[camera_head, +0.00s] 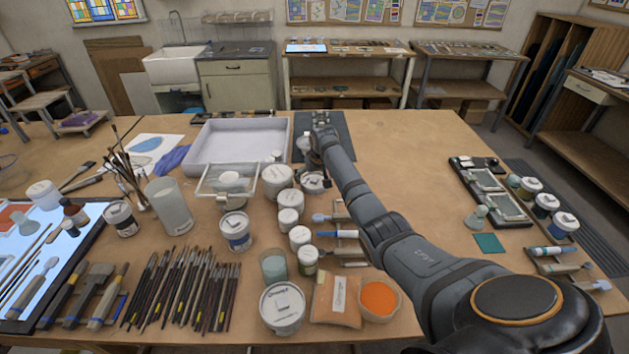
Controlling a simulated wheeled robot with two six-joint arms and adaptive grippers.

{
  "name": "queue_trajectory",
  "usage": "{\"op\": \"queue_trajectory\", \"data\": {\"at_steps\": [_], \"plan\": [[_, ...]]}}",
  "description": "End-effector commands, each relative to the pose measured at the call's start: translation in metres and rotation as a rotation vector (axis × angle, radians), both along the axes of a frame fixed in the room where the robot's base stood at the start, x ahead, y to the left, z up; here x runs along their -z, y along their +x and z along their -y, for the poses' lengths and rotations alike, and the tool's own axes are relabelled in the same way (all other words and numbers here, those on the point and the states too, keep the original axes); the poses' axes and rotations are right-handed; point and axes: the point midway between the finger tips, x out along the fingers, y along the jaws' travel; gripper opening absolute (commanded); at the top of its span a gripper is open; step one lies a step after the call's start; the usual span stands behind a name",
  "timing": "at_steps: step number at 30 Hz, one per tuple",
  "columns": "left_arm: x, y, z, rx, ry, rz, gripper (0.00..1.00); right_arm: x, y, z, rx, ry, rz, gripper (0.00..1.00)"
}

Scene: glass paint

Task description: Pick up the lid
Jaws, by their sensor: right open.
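My right arm reaches in from the lower right, and its gripper (314,150) is over the near part of a dark mat (338,122) at the middle of the table. The gripper is open; its fingers are small and partly hidden by my arm. A small pale round thing (304,143) shows beside the gripper; I cannot tell whether it is the loose lid. A jar with a pale top (313,183) stands just below the wrist, partly covered by it. Several white-lidded jars (279,178) stand to the left. My left gripper is not in view.
A grey tray (205,128) and a clear box (212,192) lie left of the mat. Brushes (180,290), an orange bowl (380,297) and a large tub (282,305) crowd the front. The table right of my arm is mostly clear up to the palettes (490,181).

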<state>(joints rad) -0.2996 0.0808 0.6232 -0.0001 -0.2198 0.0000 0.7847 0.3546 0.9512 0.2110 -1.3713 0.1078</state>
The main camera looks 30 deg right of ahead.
Motion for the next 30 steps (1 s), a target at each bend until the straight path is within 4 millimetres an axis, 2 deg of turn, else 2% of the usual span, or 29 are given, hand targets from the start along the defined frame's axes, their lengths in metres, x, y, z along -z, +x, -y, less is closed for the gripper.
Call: {"op": "queue_trajectory", "data": {"at_steps": [3, 8, 16, 25, 30], "plan": [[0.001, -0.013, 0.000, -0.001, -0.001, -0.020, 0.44, 0.006, 0.002, 0.000, 0.000, 0.000, 0.000, 1.00], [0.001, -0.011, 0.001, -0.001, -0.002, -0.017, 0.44, 0.007, 0.002, 0.001, 0.000, 0.000, 0.001, 1.00], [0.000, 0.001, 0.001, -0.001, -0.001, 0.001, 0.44, 0.007, 0.002, 0.001, 0.000, 0.000, 0.000, 0.66], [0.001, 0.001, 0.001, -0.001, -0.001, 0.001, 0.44, 0.006, 0.002, 0.001, 0.000, 0.000, 0.000, 0.66], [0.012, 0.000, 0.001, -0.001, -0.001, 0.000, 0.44, -0.009, 0.003, 0.001, -0.001, -0.002, 0.005, 0.66]]}}
